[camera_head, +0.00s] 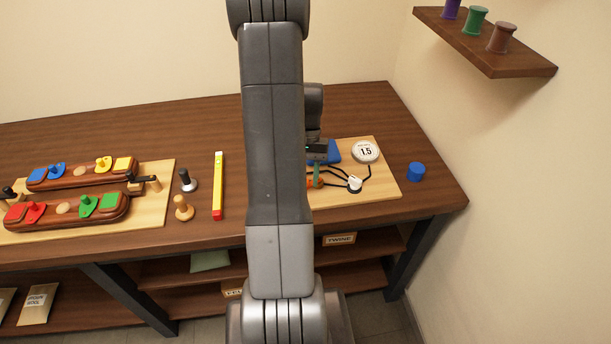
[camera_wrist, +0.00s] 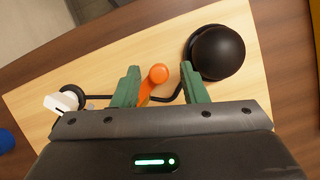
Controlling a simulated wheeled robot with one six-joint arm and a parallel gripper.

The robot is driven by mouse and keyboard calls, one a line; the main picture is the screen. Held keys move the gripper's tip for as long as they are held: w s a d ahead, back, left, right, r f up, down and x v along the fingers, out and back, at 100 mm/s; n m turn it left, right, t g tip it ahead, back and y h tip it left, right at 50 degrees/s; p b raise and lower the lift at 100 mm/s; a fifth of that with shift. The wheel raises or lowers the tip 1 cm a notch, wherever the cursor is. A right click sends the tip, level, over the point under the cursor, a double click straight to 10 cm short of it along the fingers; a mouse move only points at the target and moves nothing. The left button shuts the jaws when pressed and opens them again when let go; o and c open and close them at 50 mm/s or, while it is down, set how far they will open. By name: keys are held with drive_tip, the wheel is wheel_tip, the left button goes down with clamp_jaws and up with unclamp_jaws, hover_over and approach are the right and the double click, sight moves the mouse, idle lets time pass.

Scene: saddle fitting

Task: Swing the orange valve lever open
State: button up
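The orange valve lever (camera_wrist: 157,76) shows in the wrist view, with a round knob end, over a light wooden board. My gripper (camera_wrist: 160,69) is open, with its two green fingers on either side of the lever. Gaps show between the lever and both fingers. The lower part of the lever is hidden by the gripper body. In the head view a bit of orange (camera_head: 317,183) shows just right of my arm, below my gripper (camera_head: 315,168); my arm hides the rest.
A black dome (camera_wrist: 218,52) stands close beside the right finger. A white fitting (camera_wrist: 62,102) with a black line is at left. A round gauge marked 1.5 (camera_head: 366,151) and a blue cylinder (camera_head: 416,171) stand to the right. A yellow-red bar (camera_head: 218,185) lies left of my arm.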

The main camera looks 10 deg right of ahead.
drive_tip(key=b+v, duration=0.1)
drive_tip(key=v, duration=1.2)
drive_tip(key=shift+w+r, duration=0.15)
drive_tip(key=shift+r, duration=0.15)
drive_tip(key=p+x, duration=0.1)
drive_tip(key=x, duration=1.3)
drive_tip(key=shift+r, duration=0.1)
